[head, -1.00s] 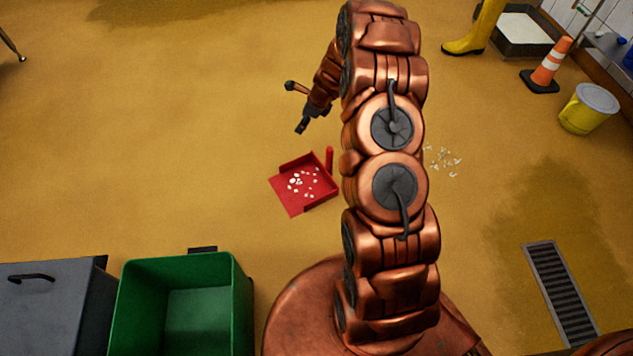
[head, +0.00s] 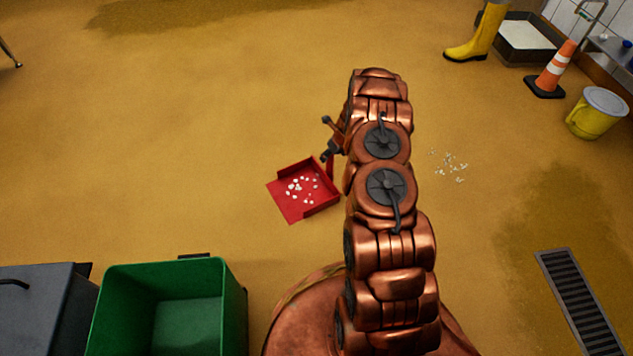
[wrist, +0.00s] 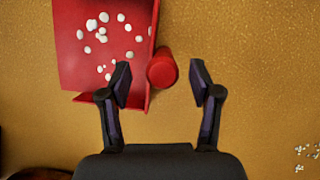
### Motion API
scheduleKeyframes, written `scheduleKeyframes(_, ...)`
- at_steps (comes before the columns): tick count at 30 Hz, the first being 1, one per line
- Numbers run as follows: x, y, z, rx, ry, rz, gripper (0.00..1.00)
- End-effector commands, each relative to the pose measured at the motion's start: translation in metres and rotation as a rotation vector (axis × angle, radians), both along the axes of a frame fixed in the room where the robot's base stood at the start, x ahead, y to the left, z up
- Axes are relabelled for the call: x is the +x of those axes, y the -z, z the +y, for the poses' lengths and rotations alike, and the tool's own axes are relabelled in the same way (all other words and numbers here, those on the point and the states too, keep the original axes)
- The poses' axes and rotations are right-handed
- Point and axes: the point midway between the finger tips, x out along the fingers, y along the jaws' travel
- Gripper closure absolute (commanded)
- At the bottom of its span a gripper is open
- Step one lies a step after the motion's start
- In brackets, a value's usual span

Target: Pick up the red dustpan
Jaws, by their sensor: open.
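The red dustpan (head: 291,205) lies on the yellow floor left of my arm in the head view, with several white bits in its pan. In the wrist view the dustpan (wrist: 75,60) fills the upper left, and its round red handle (wrist: 162,70) shows end-on. My gripper (wrist: 160,80) is open, with one finger on each side of the handle's near end in the picture. I cannot tell whether a finger touches it. In the head view my gripper (head: 327,157) is beside the handle, partly hidden by my arm.
A green bin (head: 235,300) and a grey container (head: 50,310) stand at the lower left. White crumbs (head: 450,165) lie on the floor right of my arm. A traffic cone (head: 552,68), a yellow bucket (head: 592,120) and a yellow boot (head: 478,40) are at the upper right. A floor drain (head: 580,305) is at the lower right.

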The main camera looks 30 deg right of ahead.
Motion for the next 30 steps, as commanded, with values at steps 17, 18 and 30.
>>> scheduleKeyframes(17,0.019,0.041,0.000,-0.002,-0.001,0.001,0.36)
scheduleKeyframes(18,0.019,0.041,0.000,-0.002,-0.001,0.001,0.36)
scheduleKeyframes(30,0.019,0.041,0.000,-0.002,-0.001,0.001,0.74)
